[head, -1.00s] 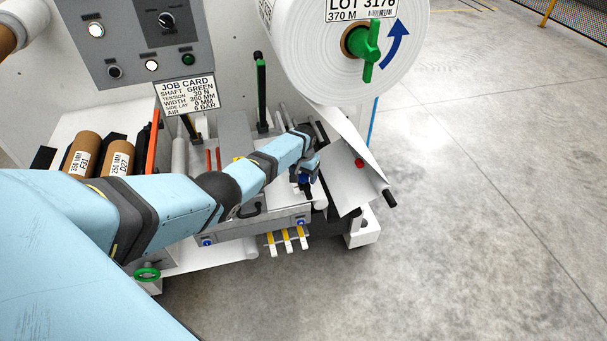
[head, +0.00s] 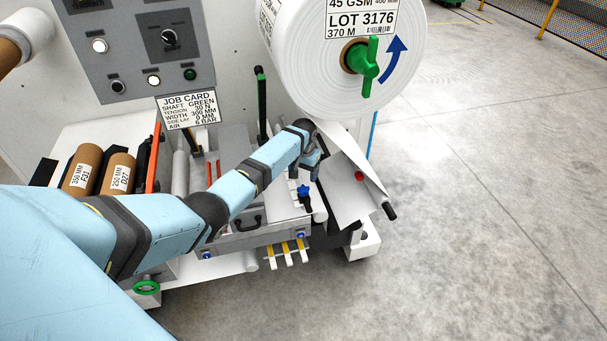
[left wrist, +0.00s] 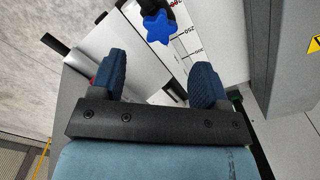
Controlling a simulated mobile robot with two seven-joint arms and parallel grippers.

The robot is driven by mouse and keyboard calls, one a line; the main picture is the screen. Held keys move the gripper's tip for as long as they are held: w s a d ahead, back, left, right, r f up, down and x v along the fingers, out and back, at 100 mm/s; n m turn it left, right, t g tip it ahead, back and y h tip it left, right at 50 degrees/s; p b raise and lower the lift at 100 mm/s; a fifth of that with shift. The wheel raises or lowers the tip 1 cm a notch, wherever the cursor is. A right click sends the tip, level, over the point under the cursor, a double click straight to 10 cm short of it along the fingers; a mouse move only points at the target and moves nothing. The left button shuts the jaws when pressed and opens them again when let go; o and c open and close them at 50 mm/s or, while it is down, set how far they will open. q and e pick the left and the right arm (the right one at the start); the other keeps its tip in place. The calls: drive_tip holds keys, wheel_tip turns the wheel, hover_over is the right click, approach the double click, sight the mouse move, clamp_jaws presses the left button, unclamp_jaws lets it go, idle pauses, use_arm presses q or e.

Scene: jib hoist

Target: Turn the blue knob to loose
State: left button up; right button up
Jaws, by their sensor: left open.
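The blue star-shaped knob (head: 304,191) sits on a dark stem on the machine, near the front edge of the grey metal deck. It also shows at the top of the left wrist view (left wrist: 158,26), beyond the fingertips and a little left of the middle, beside a printed scale. My left gripper (left wrist: 160,65) is open with nothing between its fingers, and it is apart from the knob. In the head view my left gripper (head: 316,166) is just above and to the right of the knob, partly hidden by its own wrist. My right gripper is not in view.
A large white roll (head: 300,75) with a green handle (head: 369,66) hangs above. Open floor lies right.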

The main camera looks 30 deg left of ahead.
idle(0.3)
use_arm(q)
drive_tip(key=s+d+f+m+t, duration=0.1)
drive_tip(key=s+d+m, duration=0.1)
drive_tip(key=s+d, duration=0.65)
drive_tip(key=s+d+f+m+t, duration=0.15)
drive_tip(key=s+d, duration=0.25)
drive_tip(key=s, duration=0.9)
drive_tip(key=s+d+r+t, duration=0.1)
drive_tip(key=s+d+r, duration=0.1)
drive_tip(key=s+r, duration=0.7)
drive_tip(key=s+d+r, duration=0.3)
drive_tip(key=s+r, duration=0.3)
drive_tip(key=s, duration=0.7)
drive_tip(key=w+d+f+t+h, duration=0.1)
drive_tip(key=w+d+f+t, duration=0.1)
drive_tip(key=f, duration=0.5)
drive_tip(key=w+d+f+t+h, duration=0.2)
drive_tip(key=w+d+f+t, duration=0.1)
drive_tip(key=f+t, duration=0.2)
wheel_tip(320, 180, down, 2)
drive_tip(key=shift+w+d+f+m, duration=0.15)
drive_tip(key=shift+w+f+m, duration=0.1)
drive_tip(key=shift+w+m, duration=0.15)
drive_tip(key=shift+t, duration=0.25)
